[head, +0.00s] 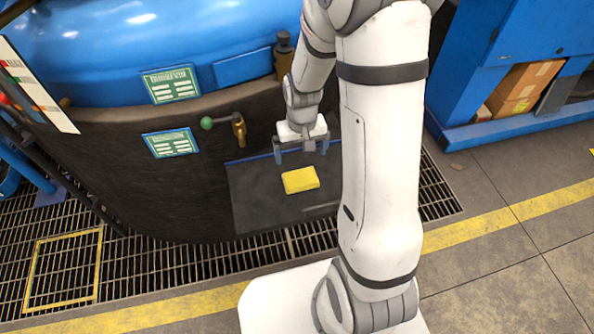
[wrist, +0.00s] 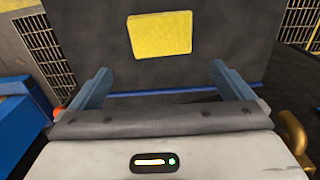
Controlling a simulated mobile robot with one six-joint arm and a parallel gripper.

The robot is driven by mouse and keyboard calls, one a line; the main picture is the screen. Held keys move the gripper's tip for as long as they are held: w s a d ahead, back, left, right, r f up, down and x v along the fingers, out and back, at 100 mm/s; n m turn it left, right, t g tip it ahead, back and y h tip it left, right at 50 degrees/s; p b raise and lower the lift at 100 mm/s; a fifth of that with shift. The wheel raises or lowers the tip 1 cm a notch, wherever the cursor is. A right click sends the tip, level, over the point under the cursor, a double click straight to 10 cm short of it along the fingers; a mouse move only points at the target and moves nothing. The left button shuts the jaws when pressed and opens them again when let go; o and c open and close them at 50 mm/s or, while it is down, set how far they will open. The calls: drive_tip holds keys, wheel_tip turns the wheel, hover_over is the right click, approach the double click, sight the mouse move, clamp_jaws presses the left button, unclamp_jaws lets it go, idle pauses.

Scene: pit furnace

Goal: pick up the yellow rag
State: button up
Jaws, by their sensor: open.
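The yellow rag (head: 300,180) is a folded, flat pad lying on a dark shelf (head: 258,205) in front of the furnace wall. In the wrist view the rag (wrist: 160,34) lies on the dark surface (wrist: 110,40), beyond the fingertips and roughly centred between them. My gripper (head: 294,157) is open and empty, close to the rag on its furnace side. In the wrist view my gripper (wrist: 160,72) shows two blue fingers spread apart, with nothing between them. I cannot tell the exact height of the fingers above the shelf.
The round dark furnace (head: 170,200) with a blue top stands behind the shelf. A green-knobbed lever with a brass fitting (head: 238,128) sticks out left of my gripper. Floor grating (head: 180,265) lies below. A blue cabinet with cardboard boxes (head: 525,85) stands at right.

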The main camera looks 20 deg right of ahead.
sight(300, 176)
drive_tip(key=f, duration=0.5)
drive_tip(key=f+b, duration=0.1)
drive_tip(key=f, duration=0.3)
drive_tip(key=shift+s+a+f+b, duration=0.2)
drive_tip(key=shift+f+b, duration=0.1)
drive_tip(key=shift+f, duration=0.1)
drive_tip(key=c, duration=0.8)
wheel_tip(300, 176, up, 10)
drive_tip(key=p, duration=0.3)
drive_tip(key=w+r+p, duration=0.4)
drive_tip(key=w+p, duration=0.3)
drive_tip(key=p, duration=0.2)
drive_tip(key=shift+d, duration=0.15)
